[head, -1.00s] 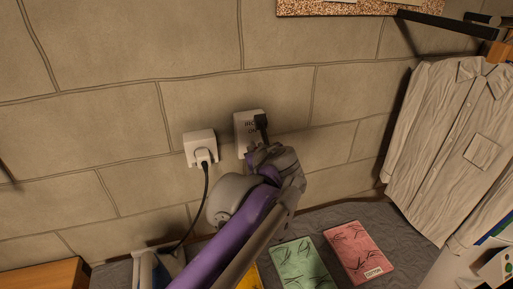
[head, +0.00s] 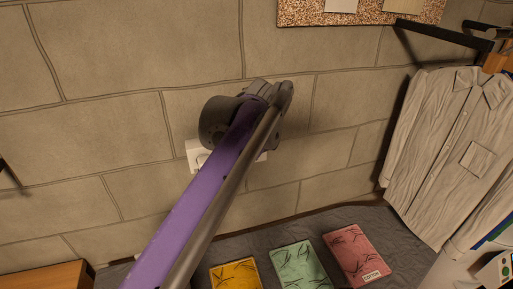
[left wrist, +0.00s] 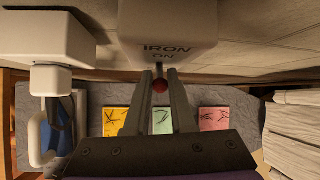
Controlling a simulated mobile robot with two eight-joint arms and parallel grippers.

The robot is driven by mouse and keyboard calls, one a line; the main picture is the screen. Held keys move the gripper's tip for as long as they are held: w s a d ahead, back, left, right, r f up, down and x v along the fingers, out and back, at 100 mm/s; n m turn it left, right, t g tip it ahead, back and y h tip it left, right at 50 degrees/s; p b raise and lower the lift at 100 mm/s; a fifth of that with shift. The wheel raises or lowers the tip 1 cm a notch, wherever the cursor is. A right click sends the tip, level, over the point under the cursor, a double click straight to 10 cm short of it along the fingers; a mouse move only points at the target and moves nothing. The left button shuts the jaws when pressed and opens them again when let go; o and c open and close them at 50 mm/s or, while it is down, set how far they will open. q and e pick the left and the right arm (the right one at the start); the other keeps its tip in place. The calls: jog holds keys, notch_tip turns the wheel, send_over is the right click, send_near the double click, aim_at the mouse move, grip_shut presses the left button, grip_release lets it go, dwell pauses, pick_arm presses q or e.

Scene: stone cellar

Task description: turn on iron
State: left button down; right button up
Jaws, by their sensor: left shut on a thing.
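The pale switch box labelled "IRON" and "ON" (left wrist: 168,25) is on the wall at the top of the left wrist view. My left gripper (left wrist: 160,80) is right below its label, with its two dark fingers close around a small red-tipped part (left wrist: 160,86), which looks like the switch lever. The gripper is shut on it. In the head view my purple left arm and wrist cover the switch box almost wholly, and the fingertips are hidden. What looks like the white iron (left wrist: 45,137) stands at the left in the wrist view. My right gripper is out of view.
A white wall socket (head: 194,150) is left of the switch, partly behind my arm; its plug (left wrist: 50,80) shows in the wrist view. Yellow (head: 235,275), green (head: 299,265) and pink (head: 356,255) cards lie on the grey surface (head: 395,232). A shirt (head: 452,150) hangs at right.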

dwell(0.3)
pick_arm(q)
jog(key=c, duration=0.8)
grip_release()
jog(key=shift+c, duration=0.2)
jog(key=a+v, duration=0.1)
jog(key=v, duration=0.9)
jog(key=shift+d+r, duration=0.4)
jog(key=shift+d, duration=0.1)
jog(key=shift+s, duration=0.1)
